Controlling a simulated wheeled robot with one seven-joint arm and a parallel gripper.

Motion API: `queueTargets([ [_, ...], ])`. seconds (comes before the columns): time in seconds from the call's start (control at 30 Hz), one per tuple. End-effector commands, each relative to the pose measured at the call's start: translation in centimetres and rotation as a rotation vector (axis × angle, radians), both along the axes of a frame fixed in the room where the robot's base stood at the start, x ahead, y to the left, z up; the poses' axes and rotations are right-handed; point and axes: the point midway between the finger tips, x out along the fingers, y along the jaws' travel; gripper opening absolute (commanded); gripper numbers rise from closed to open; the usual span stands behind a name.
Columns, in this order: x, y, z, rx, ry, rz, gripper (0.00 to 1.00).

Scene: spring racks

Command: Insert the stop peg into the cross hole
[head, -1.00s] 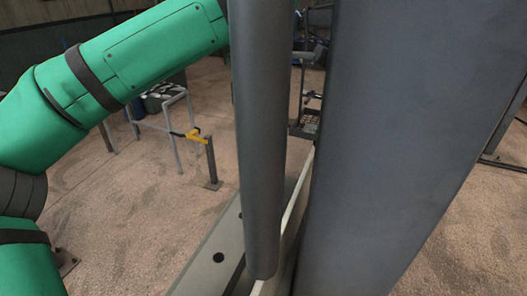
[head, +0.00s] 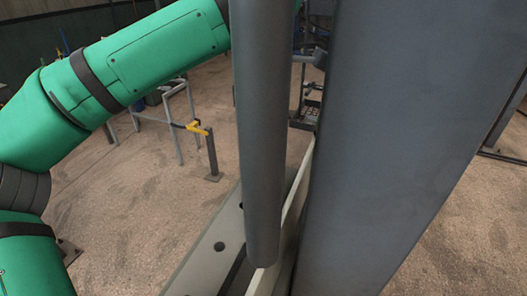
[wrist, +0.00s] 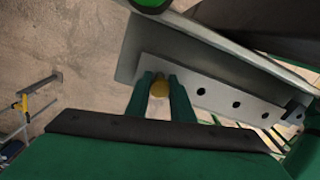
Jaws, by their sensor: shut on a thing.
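The stop peg (wrist: 159,88) shows in the wrist view as a small yellow-brown rounded piece between the two green fingers of my gripper (wrist: 160,90). The gripper is shut on it. Just beyond is a pale metal bar (wrist: 218,97) with a row of dark round holes; the nearest visible hole (wrist: 201,91) lies to the right of the peg. I cannot tell which hole is the cross hole, nor whether the peg's tip touches or enters the bar. In the head view my gripper and the peg are hidden.
In the head view a thick grey column (head: 400,130) and a narrower grey cylinder (head: 260,130) block much of the scene. A pale beam with holes (head: 205,262) runs below them. A low post with a yellow piece (head: 197,128) stands on open brown floor at the left.

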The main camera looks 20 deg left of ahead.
Motion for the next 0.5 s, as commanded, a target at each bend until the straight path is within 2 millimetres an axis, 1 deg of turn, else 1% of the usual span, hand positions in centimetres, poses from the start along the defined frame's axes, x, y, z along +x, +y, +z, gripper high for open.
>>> queueTargets([
  [0.27,-0.01,-0.01,-0.61,-0.001,0.0,0.0,0.0],
  [0.3,-0.01,-0.01,-0.59,-0.001,0.0,0.0,0.28],
  [0.37,-0.01,-0.01,-0.58,-0.001,0.0,0.0,0.43],
  [0.5,-0.02,0.05,-0.57,-0.001,0.0,0.001,0.43],
])
